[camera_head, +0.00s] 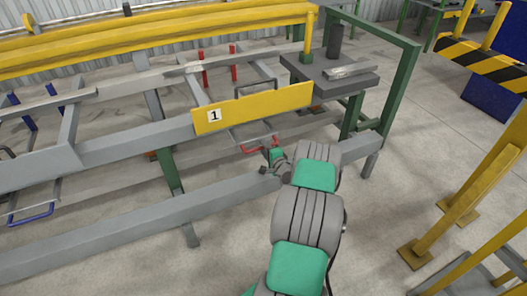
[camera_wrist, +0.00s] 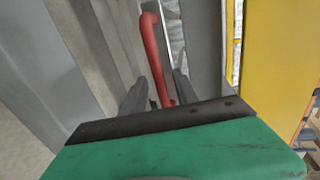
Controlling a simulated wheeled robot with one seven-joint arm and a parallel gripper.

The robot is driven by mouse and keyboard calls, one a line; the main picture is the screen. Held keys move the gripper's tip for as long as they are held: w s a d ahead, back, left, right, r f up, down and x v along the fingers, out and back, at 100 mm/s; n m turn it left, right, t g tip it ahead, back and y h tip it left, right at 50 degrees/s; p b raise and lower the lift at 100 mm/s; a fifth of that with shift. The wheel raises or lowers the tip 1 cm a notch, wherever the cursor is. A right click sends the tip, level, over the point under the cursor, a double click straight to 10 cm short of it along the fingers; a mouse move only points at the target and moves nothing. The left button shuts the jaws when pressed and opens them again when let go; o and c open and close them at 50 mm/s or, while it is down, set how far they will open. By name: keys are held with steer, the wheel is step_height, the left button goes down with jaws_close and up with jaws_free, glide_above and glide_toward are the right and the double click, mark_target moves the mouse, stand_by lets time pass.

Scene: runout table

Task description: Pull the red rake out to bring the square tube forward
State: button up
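The red rake shows its red handle (camera_head: 262,146) below the yellow plate marked 1. Two red uprights (camera_head: 233,66) stand further back and look like part of it. A pale grey bar (camera_head: 190,70), probably the square tube, lies across the rack in front of them. My gripper (camera_head: 268,160) is at the handle. In the wrist view, my gripper (camera_wrist: 159,90) is open, with one finger on each side of the red handle (camera_wrist: 157,55). A gap shows between handle and fingers; the handle's lower end is hidden behind the gripper body.
A yellow plate (camera_head: 253,107) hangs just above the handle. A grey beam (camera_head: 130,223) runs low in front of the rack. A blue handle (camera_head: 32,214) is at left. A small grey table (camera_head: 340,84) and green frame stand right. Yellow posts (camera_head: 470,195) stand nearer right.

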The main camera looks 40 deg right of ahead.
steer(key=shift+w+d+f, duration=0.1)
steer(key=shift+w+d, duration=0.1)
steer(key=shift+w, duration=0.45)
steer(key=shift+c, duration=0.6)
jaws_close()
stand_by(0.4)
